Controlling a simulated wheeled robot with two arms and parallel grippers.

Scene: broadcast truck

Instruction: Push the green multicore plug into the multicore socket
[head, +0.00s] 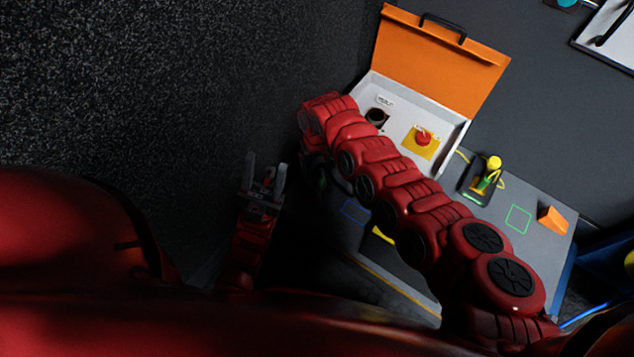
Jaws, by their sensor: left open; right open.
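A small green part (486,181), probably the green multicore plug, is in a dark tray (468,192) on the grey table, close against a yellow-topped piece (494,163). I cannot tell whether they are one object. A dark round socket (376,115) under a small label is inside the open white box with the orange lid (440,45). My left gripper (265,172) is open and empty over the dark floor, left of the table and far from the plug. My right arm crosses the table and covers the box's near side; its gripper is hidden.
A red button on a yellow plate (421,142) sits inside the box, right of the socket. A green square outline (518,218) and an orange wedge (552,220) are at the table's right. A blue outline (355,209) lies left of my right arm. A blue container (600,258) stands at the right edge.

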